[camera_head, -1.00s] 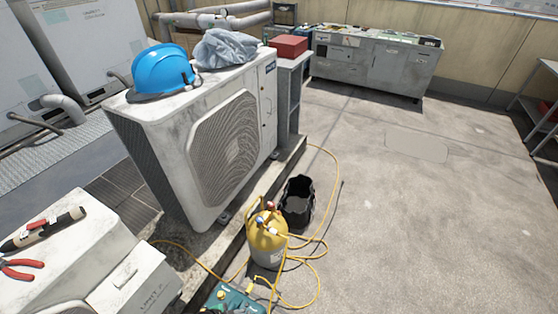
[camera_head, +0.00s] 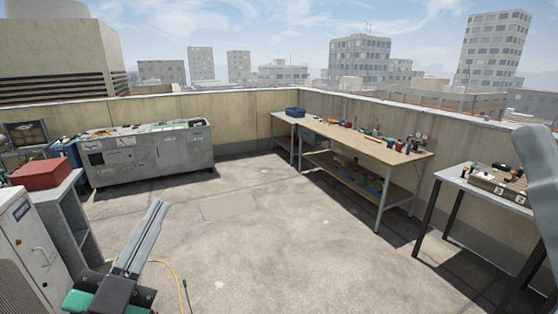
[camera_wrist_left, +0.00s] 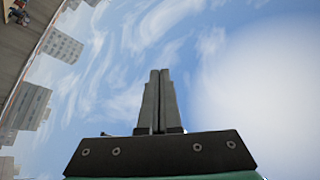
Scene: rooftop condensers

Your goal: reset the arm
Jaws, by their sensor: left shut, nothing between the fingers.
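My left gripper (camera_head: 158,206) stands in the lower left of the head view, with its grey fingers pointing up and a green and black body below. In the left wrist view the two fingers (camera_wrist_left: 160,73) lie side by side, shut with nothing between them, against open sky. The gripper is in the air and I see it touching nothing. At the right edge of the head view a grey smooth part, likely of my right arm, cuts in; my right gripper does not show.
A grey metal cabinet bench (camera_head: 150,158) stands back left, near a red box (camera_head: 40,174) on a grey stand. A wooden workbench (camera_head: 340,133) with several small items runs along the parapet wall (camera_head: 240,118). A smaller table (camera_head: 455,178) stands right. The concrete floor (camera_head: 260,240) between is clear.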

